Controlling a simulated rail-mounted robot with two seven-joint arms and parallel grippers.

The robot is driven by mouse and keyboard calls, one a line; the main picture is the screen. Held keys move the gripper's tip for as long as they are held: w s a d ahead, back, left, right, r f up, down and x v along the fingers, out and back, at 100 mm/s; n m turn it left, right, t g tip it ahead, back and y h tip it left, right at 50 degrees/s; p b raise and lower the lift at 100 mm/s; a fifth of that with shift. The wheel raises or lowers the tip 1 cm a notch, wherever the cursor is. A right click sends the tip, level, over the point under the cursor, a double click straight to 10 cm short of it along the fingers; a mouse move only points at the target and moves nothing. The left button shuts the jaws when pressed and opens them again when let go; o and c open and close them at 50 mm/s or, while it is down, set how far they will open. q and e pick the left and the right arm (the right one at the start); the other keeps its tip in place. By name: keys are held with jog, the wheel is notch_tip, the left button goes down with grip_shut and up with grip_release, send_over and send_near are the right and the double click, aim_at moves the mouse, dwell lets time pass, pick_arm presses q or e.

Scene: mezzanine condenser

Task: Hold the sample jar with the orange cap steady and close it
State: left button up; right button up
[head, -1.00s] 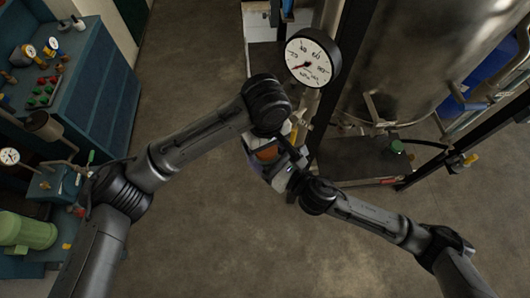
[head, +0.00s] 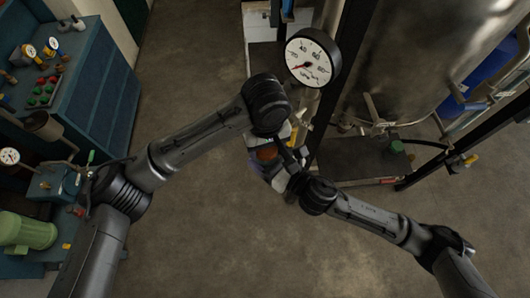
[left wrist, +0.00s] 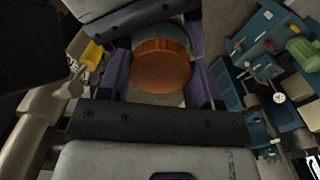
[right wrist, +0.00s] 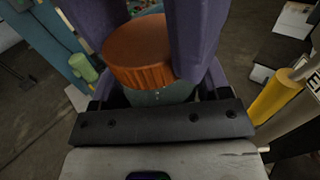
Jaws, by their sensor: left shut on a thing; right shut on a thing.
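The sample jar's orange cap (head: 267,154) shows between my two grippers in the head view; the jar body is mostly hidden there. In the left wrist view the cap (left wrist: 161,66) lies between the purple fingers of my left gripper (left wrist: 162,80), which is shut on it. In the right wrist view the cap (right wrist: 139,52) sits above the bluish glass of the jar (right wrist: 165,93). My right gripper (right wrist: 160,90) is shut around the jar body below the cap. I cannot tell how tightly the cap is seated.
A round dial gauge (head: 312,58) and a large metal tank (head: 420,60) stand behind and right of my grippers. A blue bench with instruments (head: 95,75) is at the left, with a green motor (head: 25,232) below it. Open floor (head: 200,240) lies in front.

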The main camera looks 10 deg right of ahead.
pick_arm(q)
jog(key=m, duration=2.1)
jog(key=shift+m, duration=0.3)
jog(key=m, duration=0.9)
jog(key=shift+f+m, duration=0.1)
jog(key=shift+m, duration=0.3)
jog(key=m, duration=0.4)
